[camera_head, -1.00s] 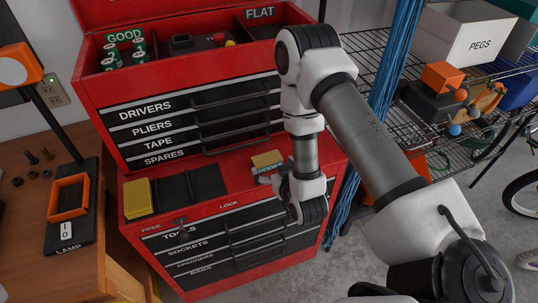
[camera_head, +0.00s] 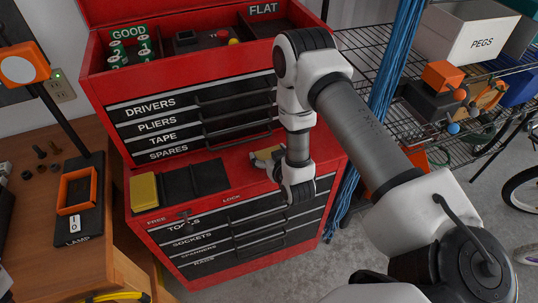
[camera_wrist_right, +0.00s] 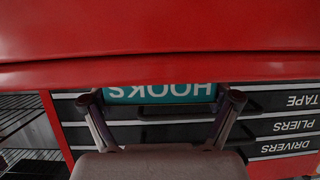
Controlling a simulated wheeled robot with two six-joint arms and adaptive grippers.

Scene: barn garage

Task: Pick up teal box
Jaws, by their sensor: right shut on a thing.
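The teal box (camera_wrist_right: 160,93) shows in the right wrist view as a teal face with the upside-down word HOOKS. My right gripper (camera_wrist_right: 160,99) is shut on the teal box, one finger at each side of the teal face. I cannot tell whether the box touches the ledge. My left gripper is not in view.
The red tool chest (camera_head: 120,88) rises behind the ledge with labelled drawers. Blue cables (camera_head: 383,85) and a wire shelf (camera_head: 365,50) stand to the right. A workbench (camera_head: 88,265) is at left.

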